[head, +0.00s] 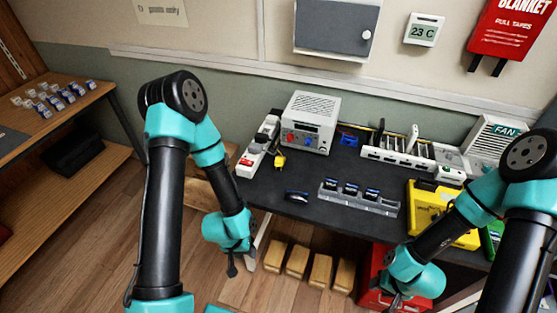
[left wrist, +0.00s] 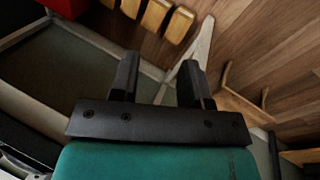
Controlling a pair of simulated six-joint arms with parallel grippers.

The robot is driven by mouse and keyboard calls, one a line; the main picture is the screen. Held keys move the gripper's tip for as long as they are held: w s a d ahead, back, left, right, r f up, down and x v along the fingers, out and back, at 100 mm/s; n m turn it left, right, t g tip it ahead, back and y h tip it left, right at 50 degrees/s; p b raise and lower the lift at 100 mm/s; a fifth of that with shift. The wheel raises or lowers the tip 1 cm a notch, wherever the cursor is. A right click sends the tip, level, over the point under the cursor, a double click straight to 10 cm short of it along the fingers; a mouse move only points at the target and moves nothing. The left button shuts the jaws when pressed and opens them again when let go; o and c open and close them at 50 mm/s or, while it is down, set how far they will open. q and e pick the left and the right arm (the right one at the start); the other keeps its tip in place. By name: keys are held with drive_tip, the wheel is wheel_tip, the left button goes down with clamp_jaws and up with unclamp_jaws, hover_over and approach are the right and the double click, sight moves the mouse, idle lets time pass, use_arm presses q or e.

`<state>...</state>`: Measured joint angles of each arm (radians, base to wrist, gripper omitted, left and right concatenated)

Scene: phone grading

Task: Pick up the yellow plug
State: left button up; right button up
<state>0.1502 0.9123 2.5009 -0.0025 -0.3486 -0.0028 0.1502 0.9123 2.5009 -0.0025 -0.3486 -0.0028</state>
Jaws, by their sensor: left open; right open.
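The yellow plug (head: 280,161) is small and sits near the back left of the dark worktop, between the white power strip and the grey power supply. My left gripper (head: 232,268) hangs below and to the left of the plug, off the worktop's left front edge, apart from it. In the left wrist view its two dark fingers (left wrist: 158,78) are spread with nothing between them; the plug does not show there. My right gripper (head: 396,300) is low at the front right, in front of the red cabinet, open and far from the plug.
The power strip (head: 259,146) and power supply (head: 311,122) flank the plug. A dark device (head: 297,196) and a clear tray (head: 386,208) with several phones lie in front. A yellow case (head: 424,208) is at right. Wooden blocks (head: 297,262) lie below. The worktop's left front is mostly clear.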

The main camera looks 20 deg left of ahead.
idle(0.3)
use_arm(q)
drive_tip(key=o, duration=0.4)
drive_tip(key=shift+o, duration=0.2)
